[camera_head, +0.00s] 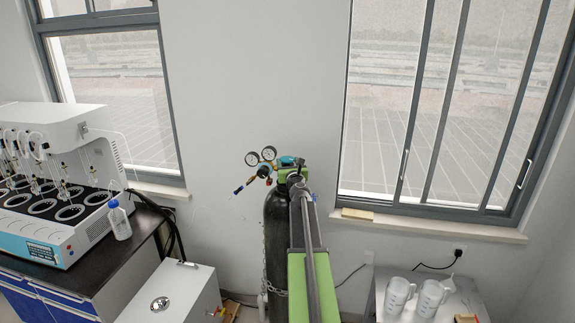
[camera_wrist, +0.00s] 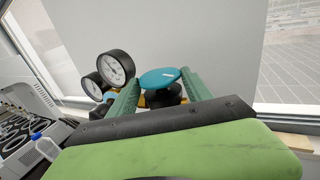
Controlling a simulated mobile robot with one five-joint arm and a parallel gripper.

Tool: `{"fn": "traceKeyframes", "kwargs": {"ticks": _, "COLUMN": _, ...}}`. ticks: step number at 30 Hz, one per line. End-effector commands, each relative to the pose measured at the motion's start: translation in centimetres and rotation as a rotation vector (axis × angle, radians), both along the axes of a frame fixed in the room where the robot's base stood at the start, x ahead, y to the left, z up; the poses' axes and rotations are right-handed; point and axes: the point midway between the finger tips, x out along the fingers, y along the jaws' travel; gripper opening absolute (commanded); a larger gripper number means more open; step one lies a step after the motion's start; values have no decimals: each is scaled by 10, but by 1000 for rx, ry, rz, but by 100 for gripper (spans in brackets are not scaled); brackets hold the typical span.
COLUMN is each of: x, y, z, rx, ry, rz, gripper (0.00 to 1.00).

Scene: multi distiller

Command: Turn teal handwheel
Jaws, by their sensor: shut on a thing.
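The teal handwheel (camera_wrist: 160,77) is a round disc on top of the gas cylinder's valve, seen between the two green fingers of my gripper (camera_wrist: 160,80) in the wrist view. One finger is on each side of it, and the gripper is shut on it. The exact contact points are partly hidden. In the head view the handwheel (camera_head: 288,160) shows as a small teal spot just beyond my gripper (camera_head: 291,171). The dark cylinder (camera_head: 276,235) stands upright by the wall, partly covered by my arm.
Two round pressure gauges (camera_wrist: 115,67) sit left of the handwheel, close to the left finger. A bench with a white distiller (camera_head: 85,135) and a wash bottle (camera_head: 119,220) is at left. A white box (camera_head: 180,290) stands lower left. Measuring jugs (camera_head: 397,296) stand lower right.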

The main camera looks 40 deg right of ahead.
Motion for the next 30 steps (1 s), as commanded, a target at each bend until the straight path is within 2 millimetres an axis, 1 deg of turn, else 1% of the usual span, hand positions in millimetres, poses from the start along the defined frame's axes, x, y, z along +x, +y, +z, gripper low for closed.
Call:
{"fn": "traceKeyframes", "kwargs": {"ticks": 1, "x": 2, "y": 3, "z": 0, "rx": -1, "ry": 1, "rz": -40, "gripper": 18}}
{"fn": "traceKeyframes", "kwargs": {"ticks": 9, "x": 6, "y": 3, "z": 1, "rx": 0, "ry": 0, "rz": -273, "gripper": 18}}
{"fn": "traceKeyframes", "kwargs": {"ticks": 15, "x": 7, "y": 3, "z": 1, "rx": 0, "ry": 0, "rz": -403, "gripper": 18}}
{"fn": "traceKeyframes", "kwargs": {"ticks": 21, "x": 8, "y": 3, "z": 1, "rx": -1, "ry": 0, "rz": -487, "gripper": 18}}
{"fn": "traceKeyframes", "kwargs": {"ticks": 30, "x": 7, "y": 3, "z": 1, "rx": -2, "ry": -1, "rz": -533, "gripper": 18}}
